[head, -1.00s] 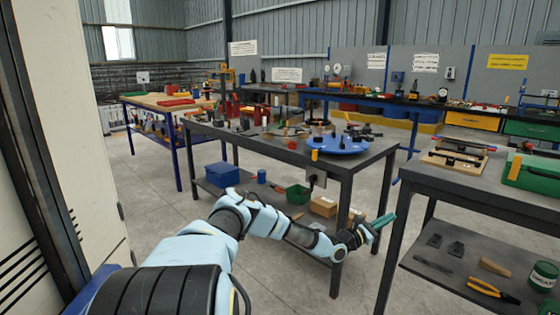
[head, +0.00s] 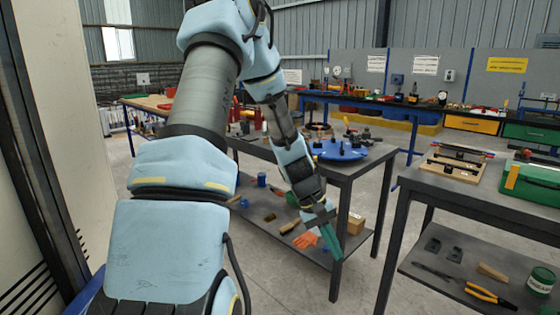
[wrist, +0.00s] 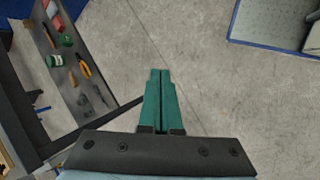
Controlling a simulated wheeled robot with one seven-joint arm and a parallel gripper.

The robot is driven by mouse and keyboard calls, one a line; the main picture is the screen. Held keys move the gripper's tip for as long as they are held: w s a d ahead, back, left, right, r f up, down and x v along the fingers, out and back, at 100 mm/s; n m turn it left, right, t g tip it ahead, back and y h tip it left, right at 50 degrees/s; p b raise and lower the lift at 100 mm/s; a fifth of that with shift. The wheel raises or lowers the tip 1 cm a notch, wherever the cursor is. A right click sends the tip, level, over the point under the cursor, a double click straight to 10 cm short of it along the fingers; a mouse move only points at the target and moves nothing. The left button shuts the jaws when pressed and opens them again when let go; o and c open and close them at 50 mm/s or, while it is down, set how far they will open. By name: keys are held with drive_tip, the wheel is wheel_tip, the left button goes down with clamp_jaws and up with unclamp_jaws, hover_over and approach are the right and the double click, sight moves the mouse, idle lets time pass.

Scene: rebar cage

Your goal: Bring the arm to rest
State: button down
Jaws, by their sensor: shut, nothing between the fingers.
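My gripper (head: 330,242) has green fingers and hangs at the end of my raised, bent arm, pointing downward in the head view. It is in front of the middle workbench's lower shelf, near its front right leg. In the wrist view my gripper (wrist: 161,85) shows its two green fingers side by side and touching, with nothing between them. Bare concrete floor (wrist: 215,75) lies beyond the fingertips. My arm hides much of the left and middle of the head view.
The middle workbench (head: 365,168) carries a blue round plate (head: 340,150). The right workbench (head: 455,197) holds a green toolbox (head: 532,182) and, on its shelf, pliers (head: 490,296). A pale cabinet (head: 55,120) stands close at left. Floor between the two benches is clear.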

drive_tip(key=s+a+r+t+y, duration=0.1)
drive_tip(key=s+a+r, duration=0.1)
drive_tip(key=a+r, duration=0.2)
drive_tip(key=s+a+r+m+t+y+p, duration=0.1)
drive_tip(key=s+a+r+t+y, duration=0.1)
drive_tip(key=a, duration=0.7)
drive_tip(key=s+a+r+t+y, duration=0.1)
drive_tip(key=s+a+r+y, duration=0.1)
drive_tip(key=a+r, duration=0.3)
drive_tip(key=shift+s+a+r+m, duration=0.2)
drive_tip(key=shift+a+r+m, duration=0.1)
drive_tip(key=shift+a, duration=0.85)
